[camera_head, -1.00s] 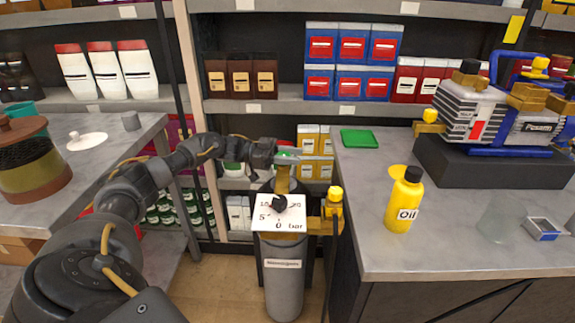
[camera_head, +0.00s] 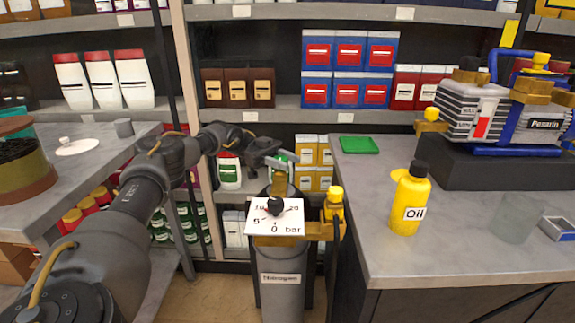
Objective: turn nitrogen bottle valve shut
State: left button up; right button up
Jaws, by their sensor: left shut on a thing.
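The grey nitrogen bottle (camera_head: 283,285) stands upright on the floor between the two counters, with its label facing me. A white pressure dial (camera_head: 289,217) marked in bar sits in front of its top, with a black knob (camera_head: 275,205) over its middle. The green valve handle (camera_head: 285,156) is at the top of the bottle, mostly covered by my gripper. My left gripper (camera_head: 281,166) reaches in from the left and is shut on the valve handle. My right gripper is not in view.
A yellow fitting (camera_head: 333,205) with a dark hose is right of the dial. The right counter (camera_head: 400,262) holds a yellow oil bottle (camera_head: 409,200), a glass beaker (camera_head: 517,219), a green tray (camera_head: 359,146) and the vacuum pump (camera_head: 495,115). Stocked shelves stand behind.

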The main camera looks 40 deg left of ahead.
pick_arm(q)
jog(key=shift+s+f+m+g, duration=0.15)
jog(key=shift+m+g, duration=0.65)
jog(key=shift+g, duration=0.5)
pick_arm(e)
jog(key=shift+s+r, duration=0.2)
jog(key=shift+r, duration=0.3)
pick_arm(q)
jog(key=o, duration=1)
jog(key=shift+d, duration=0.1)
